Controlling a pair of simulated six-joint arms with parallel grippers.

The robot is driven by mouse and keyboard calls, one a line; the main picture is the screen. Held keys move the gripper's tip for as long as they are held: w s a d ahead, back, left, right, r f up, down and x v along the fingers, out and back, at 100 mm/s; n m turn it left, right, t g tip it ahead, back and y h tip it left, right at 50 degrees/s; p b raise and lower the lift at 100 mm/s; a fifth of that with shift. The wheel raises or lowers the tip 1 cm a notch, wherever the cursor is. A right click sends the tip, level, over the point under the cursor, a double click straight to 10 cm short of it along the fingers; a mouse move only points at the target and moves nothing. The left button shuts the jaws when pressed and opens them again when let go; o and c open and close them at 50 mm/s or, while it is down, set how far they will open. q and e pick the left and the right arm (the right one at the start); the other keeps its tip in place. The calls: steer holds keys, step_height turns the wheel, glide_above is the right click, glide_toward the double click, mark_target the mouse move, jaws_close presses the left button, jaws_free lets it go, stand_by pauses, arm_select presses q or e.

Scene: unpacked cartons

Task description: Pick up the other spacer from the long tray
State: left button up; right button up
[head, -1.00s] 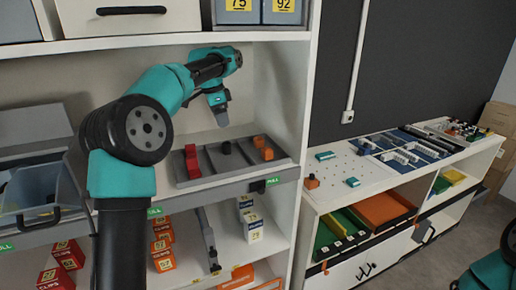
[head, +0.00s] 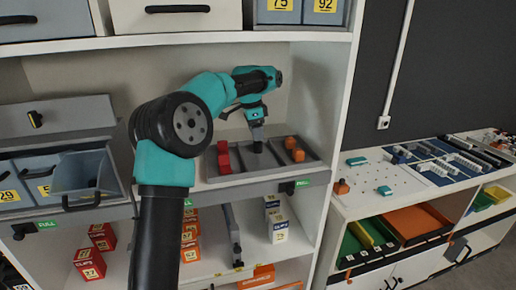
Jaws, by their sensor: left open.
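The long grey tray (head: 221,179) lies on the shelf, split into compartments. Red blocks (head: 223,157) stand in its left compartment and orange blocks (head: 295,150) in its right one. My left gripper (head: 258,146) points down over the middle compartment, its jaws open. A small dark piece at its tip is mostly hidden by the fingers. I cannot tell whether they touch it, nor which pieces are the spacers. My right gripper is out of view.
The shelf's upright panel (head: 337,140) stands close to the right of the tray. Grey drawer bins (head: 87,178) are at the left. Labelled boxes stand on the shelf below. A white bench (head: 375,205) with parts is farther right.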

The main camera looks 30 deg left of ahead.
mark_target(258, 143)
arm_select(q)
steer(key=shift+f, duration=0.4)
steer(key=shift+w+d+f, duration=0.15)
steer(key=shift+f, duration=1.15)
steer(key=shift+w+d+f, duration=0.1)
steer(key=shift+w+f, duration=0.05)
steer(key=shift+f, duration=1.15)
steer(key=c, duration=1)
steer(key=shift+r, duration=0.1)
